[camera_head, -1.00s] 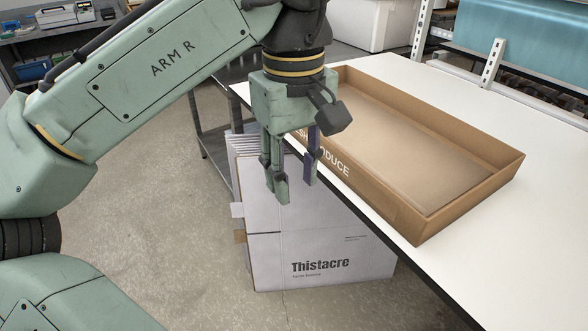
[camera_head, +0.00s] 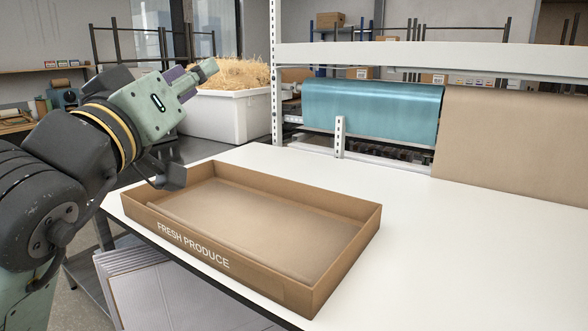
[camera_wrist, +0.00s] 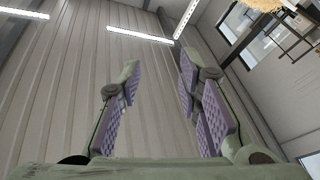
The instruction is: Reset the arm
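My green gripper (camera_head: 198,76) is raised at the left of the head view, tilted up with its fingers towards the upper right. It is left of and above the open cardboard tray and touches nothing. In the wrist view my gripper (camera_wrist: 158,74) has its purple-padded fingers well apart with nothing between them. The wrist camera looks up at the wall and ceiling lights.
A shallow cardboard tray (camera_head: 288,292) marked FRESH PRODUCE stands empty on the white table (camera_head: 440,255). The tabletop right of it is clear. A white shelf frame (camera_head: 276,80), a teal roll (camera_head: 370,110) and a white bin (camera_head: 225,118) of straw-like filling stand behind.

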